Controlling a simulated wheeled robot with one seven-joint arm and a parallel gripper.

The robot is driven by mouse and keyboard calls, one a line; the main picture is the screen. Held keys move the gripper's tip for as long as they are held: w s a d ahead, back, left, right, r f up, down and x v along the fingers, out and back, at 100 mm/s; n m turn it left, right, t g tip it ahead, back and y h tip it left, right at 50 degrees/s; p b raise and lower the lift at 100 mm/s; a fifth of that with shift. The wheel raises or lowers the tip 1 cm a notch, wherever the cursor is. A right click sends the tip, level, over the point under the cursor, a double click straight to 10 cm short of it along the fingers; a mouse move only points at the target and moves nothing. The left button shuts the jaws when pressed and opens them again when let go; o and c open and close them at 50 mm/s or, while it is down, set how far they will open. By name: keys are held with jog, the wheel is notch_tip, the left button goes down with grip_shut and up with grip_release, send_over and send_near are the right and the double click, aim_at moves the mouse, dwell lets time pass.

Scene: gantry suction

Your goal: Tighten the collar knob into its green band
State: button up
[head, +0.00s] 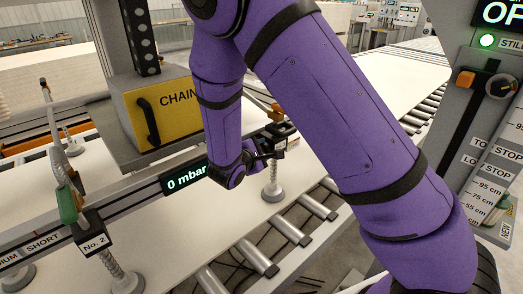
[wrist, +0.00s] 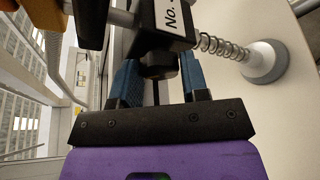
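The black collar knob (wrist: 160,66) sticks out below the collar block (wrist: 166,30) with the white "No." label in the wrist view. My gripper (wrist: 162,80) has its two blue fingers on either side of this knob. Their inner faces look very close to the knob's sides, but I cannot tell whether they press on it. In the head view my gripper (head: 264,157) is at the far collar on the rail, and my purple wrist partly hides it. I cannot make out a green band on this collar.
A suction cup on a spring (wrist: 264,62) hangs beside the collar. The rail's display (head: 186,179) reads 0 mbar. Another collar, No. 2 (head: 94,243), is nearer on the left.

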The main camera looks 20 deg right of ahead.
jog(key=shift+m+t, duration=0.4)
jog(key=shift+m, duration=0.4)
jog(key=o, duration=0.9)
jog(key=v, duration=1.1)
jog(key=shift+f, duration=0.1)
jog(key=shift+d, duration=0.1)
